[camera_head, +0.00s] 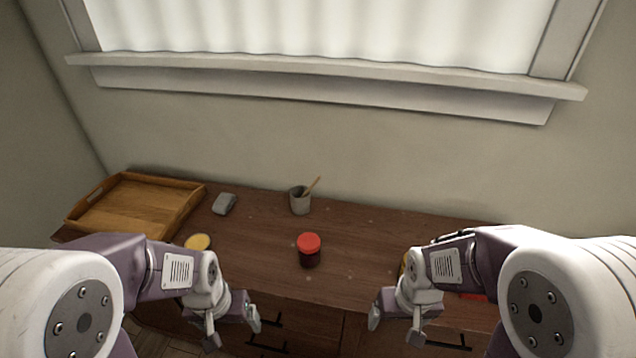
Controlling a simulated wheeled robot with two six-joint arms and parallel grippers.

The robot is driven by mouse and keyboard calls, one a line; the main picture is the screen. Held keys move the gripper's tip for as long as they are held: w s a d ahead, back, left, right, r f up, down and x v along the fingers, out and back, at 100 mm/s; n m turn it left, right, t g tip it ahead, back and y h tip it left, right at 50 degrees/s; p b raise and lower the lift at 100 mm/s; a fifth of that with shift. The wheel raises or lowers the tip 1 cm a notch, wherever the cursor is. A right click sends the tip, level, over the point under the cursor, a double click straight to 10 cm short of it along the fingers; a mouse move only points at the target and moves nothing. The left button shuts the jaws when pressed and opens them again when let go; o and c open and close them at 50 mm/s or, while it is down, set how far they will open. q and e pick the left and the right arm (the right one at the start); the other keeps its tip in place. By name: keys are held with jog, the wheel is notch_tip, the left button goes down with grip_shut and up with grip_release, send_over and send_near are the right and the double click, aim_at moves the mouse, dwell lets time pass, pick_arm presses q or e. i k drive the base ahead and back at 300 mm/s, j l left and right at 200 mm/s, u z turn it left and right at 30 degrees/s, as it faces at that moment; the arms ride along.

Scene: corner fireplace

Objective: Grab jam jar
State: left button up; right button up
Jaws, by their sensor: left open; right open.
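The jam jar (309,250) has a red lid and a dark body and stands upright on the brown wooden cabinet top, near the middle. My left gripper (233,329) is open and empty, low and to the left of the jar, in front of the cabinet's front edge. My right gripper (394,326) is open and empty, low and to the right of the jar. Neither gripper touches the jar.
A wooden tray (97,196) lies at the left end. A grey object (224,203) and a grey cup (299,201) with a stick stand at the back. A yellow round thing (198,242) is behind my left arm. A red item (473,296) is partly hidden by my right arm. The top around the jar is clear.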

aim_at(306, 261)
jog(key=j+z, duration=0.25)
jog(key=j, duration=0.2)
jog(key=k+j+z, duration=0.1)
jog(key=j+z, duration=0.2)
jog(key=k+j+z, duration=0.1)
jog(key=j+z, duration=0.15)
jog(key=j, duration=0.25)
jog(key=k+j+z, duration=0.1)
jog(key=j+z, duration=0.15)
jog(key=j, duration=0.15)
